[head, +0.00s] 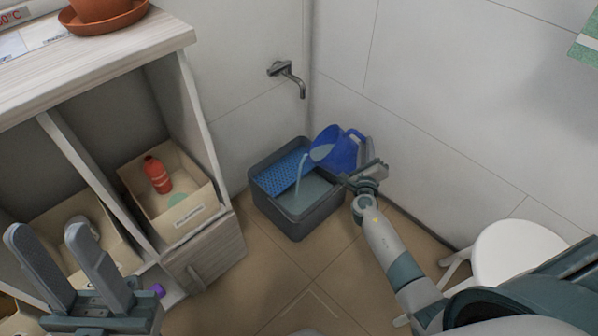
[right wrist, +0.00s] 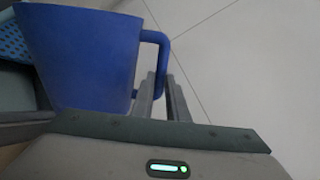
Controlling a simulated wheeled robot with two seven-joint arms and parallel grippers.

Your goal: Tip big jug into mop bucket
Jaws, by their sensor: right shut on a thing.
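The big blue jug (head: 343,150) is tilted to the left over the grey mop bucket (head: 301,220) on the floor. A pale stream of water runs from its mouth into the bucket, where liquid stands beside a blue perforated insert (head: 279,172). My right gripper (head: 369,166) is shut on the jug's handle. In the right wrist view the jug (right wrist: 80,55) fills the upper left, with its handle (right wrist: 164,65) at the fingers (right wrist: 160,90). My left gripper (head: 48,240) is open and empty at the lower left.
A wall tap (head: 287,74) is above and behind the bucket. A wooden shelf unit (head: 205,253) at left holds bins, one with a red bottle (head: 158,175). A white stool (head: 520,252) stands at right. Tiled floor in front is clear.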

